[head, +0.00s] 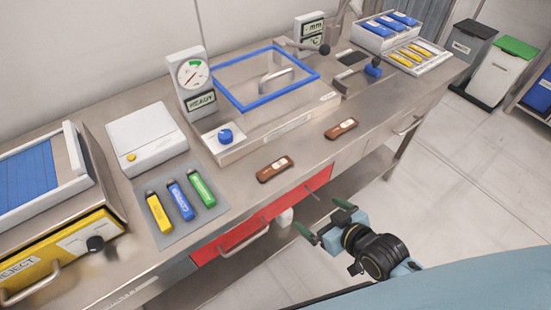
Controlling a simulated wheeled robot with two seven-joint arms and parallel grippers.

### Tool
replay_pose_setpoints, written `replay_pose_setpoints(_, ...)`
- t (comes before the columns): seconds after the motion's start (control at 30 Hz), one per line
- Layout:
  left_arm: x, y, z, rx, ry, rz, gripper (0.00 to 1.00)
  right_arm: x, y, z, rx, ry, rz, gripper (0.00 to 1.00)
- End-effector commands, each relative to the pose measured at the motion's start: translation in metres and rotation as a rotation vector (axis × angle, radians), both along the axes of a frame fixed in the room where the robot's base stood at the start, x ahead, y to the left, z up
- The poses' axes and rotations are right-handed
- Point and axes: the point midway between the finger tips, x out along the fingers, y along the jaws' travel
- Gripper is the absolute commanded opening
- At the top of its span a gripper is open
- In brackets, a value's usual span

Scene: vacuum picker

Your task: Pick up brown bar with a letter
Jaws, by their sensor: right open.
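Two brown bars lie flat on the steel worktop near its front edge. One brown bar (275,169) is in the middle, above the red drawer. The other brown bar (341,128) is farther right, in front of the vacuum machine. Each carries a small pale label; the lettering is too small to read. My right gripper (322,219) is open and empty. It is in front of the table edge, below and right of the middle bar, apart from both bars. My left gripper is not in view.
Yellow, blue and green bars lie on a grey mat (163,239) at left. A white box (147,138), gauge (190,82) and blue-framed vacuum machine (232,147) stand behind. The red drawer (232,233) is under the edge. Bins (503,72) stand at far right.

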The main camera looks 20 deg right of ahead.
Motion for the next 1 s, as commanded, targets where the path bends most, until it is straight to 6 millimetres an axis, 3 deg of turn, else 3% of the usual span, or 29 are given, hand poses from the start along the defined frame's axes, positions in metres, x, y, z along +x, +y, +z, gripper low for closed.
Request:
replay_pose_setpoints(0.03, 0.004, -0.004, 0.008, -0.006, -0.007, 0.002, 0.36, 0.003, 0.007, 0.034, 0.016, -0.044, 0.018, 1.00)
replay_pose_setpoints(0.1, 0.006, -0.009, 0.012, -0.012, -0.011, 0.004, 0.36, 0.005, 0.014, 0.066, 0.037, -0.088, 0.037, 1.00)
replay_pose_setpoints(0.2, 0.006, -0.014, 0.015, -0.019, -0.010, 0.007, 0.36, 0.005, 0.021, 0.096, 0.056, -0.130, 0.055, 1.00)
replay_pose_setpoints(0.3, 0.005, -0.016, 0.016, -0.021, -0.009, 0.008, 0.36, 0.007, 0.025, 0.108, 0.064, -0.151, 0.064, 1.00)
replay_pose_setpoints(0.7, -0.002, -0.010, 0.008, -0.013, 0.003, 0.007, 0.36, 0.063, 0.048, 0.085, 0.069, -0.156, 0.065, 1.00)
replay_pose_setpoints(1.0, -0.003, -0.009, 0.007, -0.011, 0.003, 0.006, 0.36, 0.085, 0.057, 0.077, 0.068, -0.156, 0.065, 1.00)
